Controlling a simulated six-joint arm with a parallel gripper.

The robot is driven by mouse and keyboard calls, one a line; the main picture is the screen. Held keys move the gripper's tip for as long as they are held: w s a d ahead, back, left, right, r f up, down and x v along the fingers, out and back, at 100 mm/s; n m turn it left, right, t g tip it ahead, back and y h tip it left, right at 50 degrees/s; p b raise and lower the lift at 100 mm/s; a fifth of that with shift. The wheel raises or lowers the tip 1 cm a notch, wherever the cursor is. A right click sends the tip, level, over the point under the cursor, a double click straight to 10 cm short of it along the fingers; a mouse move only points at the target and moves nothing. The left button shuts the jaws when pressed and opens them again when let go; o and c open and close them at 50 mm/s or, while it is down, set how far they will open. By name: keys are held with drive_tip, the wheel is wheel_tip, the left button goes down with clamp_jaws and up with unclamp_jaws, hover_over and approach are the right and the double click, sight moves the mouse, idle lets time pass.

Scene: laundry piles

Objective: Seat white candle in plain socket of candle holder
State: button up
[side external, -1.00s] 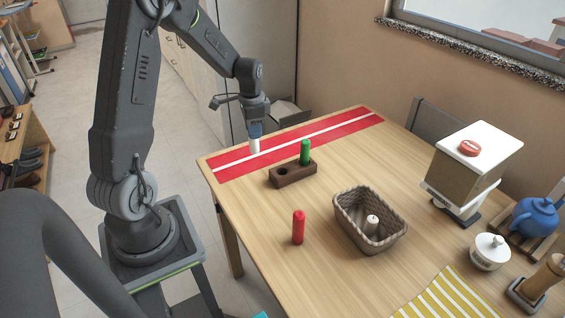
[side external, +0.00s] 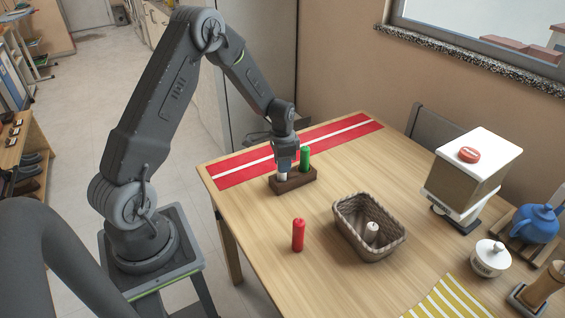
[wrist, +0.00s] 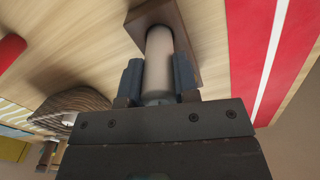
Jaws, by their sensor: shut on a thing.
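My gripper (side external: 284,163) is shut on the white candle (side external: 283,175), which stands upright at the left part of the brown candle holder (side external: 298,184). In the wrist view, the candle (wrist: 159,62) sits between the two fingers (wrist: 159,80), its far end at the holder (wrist: 185,25). I cannot tell how deep the candle's lower end is in the left socket, which it hides. A green candle (side external: 305,158) stands upright in the holder's right part.
A red candle (side external: 298,235) stands alone on the table. A wicker basket (side external: 347,236) holds another pale candle (side external: 371,232). A red runner with a white stripe (side external: 350,133) lies behind the holder. A dispenser box, teapot and sugar pot stand at right.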

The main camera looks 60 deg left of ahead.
drive_tip(key=o, duration=0.9)
drive_tip(key=shift+f, duration=0.1)
wheel_tip(320, 180, up, 12)
drive_tip(key=shift+r, duration=0.15)
drive_tip(key=s+d+r+n+t, duration=0.2)
drive_tip(key=s+d+r+t, duration=0.2)
drive_tip(key=s+d+r, duration=0.95)
drive_tip(key=shift+n+t, duration=0.5)
drive_tip(key=shift+t, duration=0.3)
drive_tip(key=shift+s+d+r, duration=0.25)
drive_tip(key=shift+s+d, duration=0.8)
drive_tip(key=shift+s, duration=0.15)
drive_tip(key=shift+s+d+r, duration=0.2)
drive_tip(key=shift+s+d, duration=0.85)
drive_tip(key=shift+s, duration=0.2)
drive_tip(key=shift+s+d+r, duration=0.25)
drive_tip(key=shift+s+d, duration=0.8)
drive_tip(key=shift+s, duration=0.15)
